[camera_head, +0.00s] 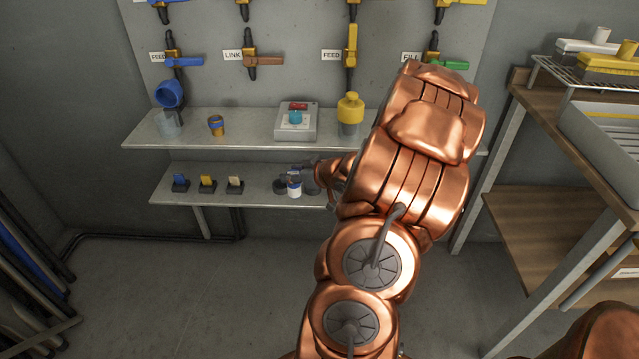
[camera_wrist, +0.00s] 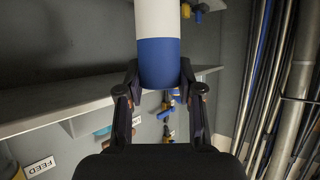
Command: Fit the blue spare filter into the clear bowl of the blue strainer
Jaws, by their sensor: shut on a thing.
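My gripper (camera_head: 297,178) is shut on a white cylinder with a blue end, the blue spare filter (camera_head: 294,189), at the lower shelf. In the wrist view, the filter (camera_wrist: 158,62) is between the fingertips (camera_wrist: 159,78), which grip its blue end; the white part extends past the top edge. The blue strainer (camera_head: 169,93) has a round blue head at the left of the wall panel. Its clear bowl (camera_head: 168,124) is on the upper shelf below the head. Whether the bowl is empty cannot be told.
The upper shelf (camera_head: 250,140) also holds an orange-and-blue cup (camera_head: 216,126), a grey device (camera_head: 296,122) and a yellow strainer (camera_head: 350,107). The lower shelf (camera_head: 250,197) holds blue, yellow and beige pieces on black stands (camera_head: 207,186). A wooden bench (camera_head: 570,150) stands at right.

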